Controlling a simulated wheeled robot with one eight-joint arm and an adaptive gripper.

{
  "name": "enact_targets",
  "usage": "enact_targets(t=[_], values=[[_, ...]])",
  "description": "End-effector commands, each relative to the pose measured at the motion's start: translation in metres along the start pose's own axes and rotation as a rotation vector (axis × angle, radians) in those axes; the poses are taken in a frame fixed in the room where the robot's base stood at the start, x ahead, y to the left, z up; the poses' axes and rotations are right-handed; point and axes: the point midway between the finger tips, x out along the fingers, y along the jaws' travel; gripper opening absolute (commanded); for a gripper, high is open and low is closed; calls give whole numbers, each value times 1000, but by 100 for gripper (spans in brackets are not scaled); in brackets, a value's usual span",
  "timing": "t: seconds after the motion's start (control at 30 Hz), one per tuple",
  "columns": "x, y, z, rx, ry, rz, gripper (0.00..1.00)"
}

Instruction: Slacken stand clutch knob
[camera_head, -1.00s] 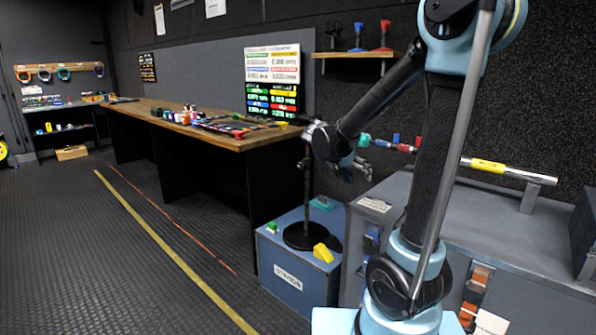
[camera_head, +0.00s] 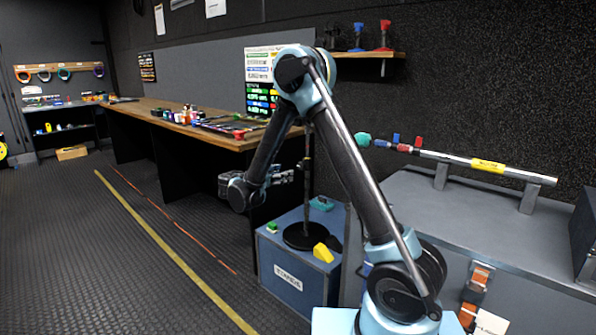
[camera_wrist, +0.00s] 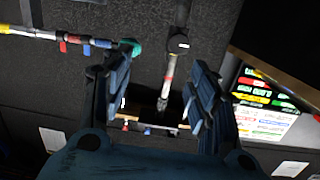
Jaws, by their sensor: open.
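The stand has a round black base (camera_head: 304,237) and a slim upright pole (camera_head: 307,205), standing on a blue case. I cannot tell for sure whether this is the clutch knob. My gripper (camera_head: 285,177) is near the pole's upper part in the head view. In the wrist view my gripper (camera_wrist: 160,65) is open, with nothing between its fingers.
The blue case (camera_head: 290,278) also bears a yellow wedge (camera_head: 322,253). A grey case (camera_head: 450,215) and a horizontal bar with coloured fittings (camera_head: 470,162) are on the right. A long wooden bench (camera_head: 160,119) stands behind. The floor at left is clear.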

Motion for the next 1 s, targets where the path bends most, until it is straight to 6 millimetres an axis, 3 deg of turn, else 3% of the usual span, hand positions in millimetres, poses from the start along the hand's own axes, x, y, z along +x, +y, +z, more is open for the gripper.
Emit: enact_targets(t=[0.2, 0.37, 0.57, 1.0], values=[[-30, -23, 20, 88, 74, -42, 55], [-34, -27, 24, 110, 91, -52, 55], [-11, -28, 21, 110, 91, -50, 55], [67, -31, 14, 109, 91, -49, 55]])
